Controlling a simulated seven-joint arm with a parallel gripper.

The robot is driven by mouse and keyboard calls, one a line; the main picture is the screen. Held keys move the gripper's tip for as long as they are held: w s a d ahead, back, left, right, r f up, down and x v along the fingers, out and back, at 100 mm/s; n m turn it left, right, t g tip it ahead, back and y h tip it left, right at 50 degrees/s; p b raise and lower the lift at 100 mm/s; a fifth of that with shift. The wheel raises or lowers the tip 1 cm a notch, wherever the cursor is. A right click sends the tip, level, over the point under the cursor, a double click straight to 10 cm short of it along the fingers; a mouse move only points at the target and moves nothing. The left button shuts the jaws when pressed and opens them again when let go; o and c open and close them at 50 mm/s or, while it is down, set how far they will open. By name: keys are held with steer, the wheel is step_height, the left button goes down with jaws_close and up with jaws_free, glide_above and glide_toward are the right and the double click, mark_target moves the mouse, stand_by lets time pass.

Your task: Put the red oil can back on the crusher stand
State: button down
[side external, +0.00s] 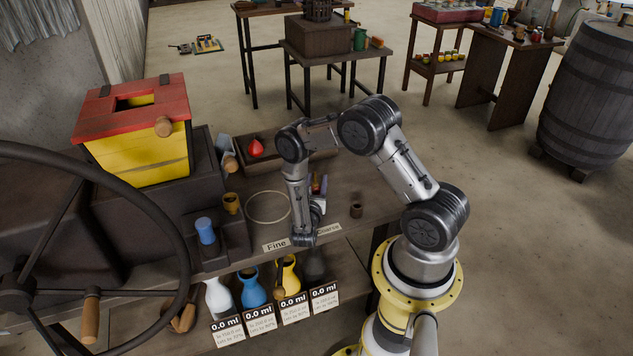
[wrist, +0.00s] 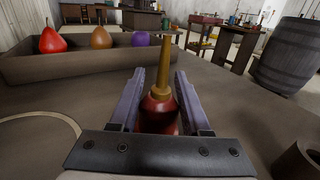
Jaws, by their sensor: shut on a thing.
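The red oil can (wrist: 158,112) has a rounded red body and a tall brass spout, and stands upright between my fingers in the wrist view. My gripper (wrist: 159,88) is shut on its body, one purple-grey finger on each side. The lower part of the can is hidden by the gripper's dark crossbar. In the side view my gripper (side external: 317,200) is low over the workbench, behind the Fine and Coarse labels, and my arm mostly hides the can. I cannot tell whether the can touches the bench. I cannot tell for sure which piece is the crusher stand.
A wooden tray (side external: 285,163) behind my gripper holds pear-shaped things, one red (side external: 256,148). A ring (side external: 268,207) lies left of my gripper, and a small brown cup (side external: 356,211) stands right. A small table (side external: 380,58) stands beyond the bench. A barrel (side external: 590,95) stands far right.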

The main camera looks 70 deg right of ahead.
steer(key=shift+c, duration=1.8)
jaws_free()
steer(key=shift+f, duration=0.1)
steer(key=v, duration=1.1)
steer(key=shift+s+a, duration=0.1)
steer(key=shift+a, duration=0.2)
steer(key=shift+a+r, duration=0.15)
steer(key=shift+r, duration=0.1)
step_height(320, 180, up, 20)
steer(key=s+a+m+g+y, duration=0.25)
steer(key=m+g+y, duration=0.25)
steer(key=m+g, duration=0.6)
steer(key=s+a+r+m+t+y, duration=1)
steer(key=s+a+r+t+y, duration=0.2)
steer(key=a+r, duration=0.2)
steer(key=shift+a, duration=1.05)
